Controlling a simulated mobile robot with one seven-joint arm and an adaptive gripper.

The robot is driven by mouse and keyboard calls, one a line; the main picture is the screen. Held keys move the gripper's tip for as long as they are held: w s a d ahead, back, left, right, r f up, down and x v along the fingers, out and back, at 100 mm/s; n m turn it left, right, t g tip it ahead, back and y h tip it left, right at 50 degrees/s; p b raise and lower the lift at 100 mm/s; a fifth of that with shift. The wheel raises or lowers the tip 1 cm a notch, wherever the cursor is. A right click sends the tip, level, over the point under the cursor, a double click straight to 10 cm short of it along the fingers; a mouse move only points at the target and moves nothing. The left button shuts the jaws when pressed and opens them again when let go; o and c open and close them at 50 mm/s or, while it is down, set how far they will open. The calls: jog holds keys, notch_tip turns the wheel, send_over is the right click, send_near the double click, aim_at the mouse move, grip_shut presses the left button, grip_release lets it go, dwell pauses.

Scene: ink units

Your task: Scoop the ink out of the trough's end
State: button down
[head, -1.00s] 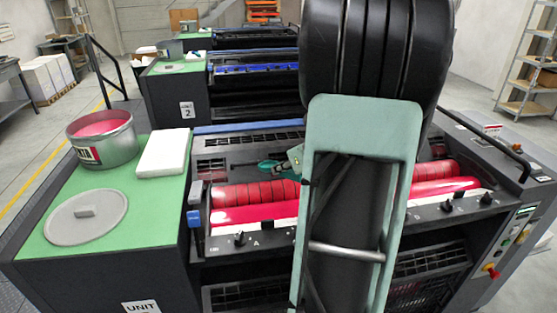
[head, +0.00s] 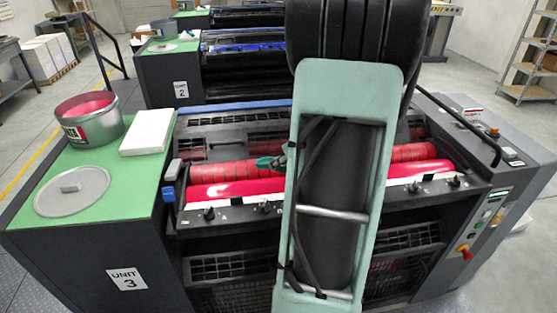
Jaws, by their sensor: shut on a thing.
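The ink trough of unit 3 runs across the machine as a long band of glossy red ink (head: 225,189), seen in the head view. Its left end lies near a blue-topped fitting (head: 169,192); my arm hides its middle. Behind it is a red segmented roller (head: 226,172). My gripper (head: 282,161) shows only as a small piece at the left edge of my arm, over the rollers. It is shut on a green tool (head: 264,162), of which only a short part shows. The tool's far end is hidden or too small to tell.
On the green top at the left stand an ink can (head: 90,118) with red ink, its grey lid (head: 72,190) and a white pad (head: 147,132). A black rail (head: 458,126) and a control panel (head: 489,222) flank the right side. Unit 2 (head: 180,90) stands behind.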

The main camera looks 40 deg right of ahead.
jog(key=shift+f+b, duration=0.55)
jog(key=shift+f, duration=0.15)
jog(key=b, duration=0.7)
send_over(274, 195)
jog(key=f, duration=0.8)
jog(key=shift+s+a+f, duration=0.15)
jog(key=shift+s+f, duration=0.05)
jog(key=shift+s, duration=0.2)
jog(key=shift+w+f+b, duration=0.3)
jog(key=shift+f+b, duration=0.1)
jog(key=shift+b, duration=0.1)
jog(key=shift+f+b, duration=0.65)
jog(key=shift+f, duration=0.05)
notch_tip(274, 195, up, 5)
jog(key=p, duration=0.4)
jog(key=shift+f, duration=0.2)
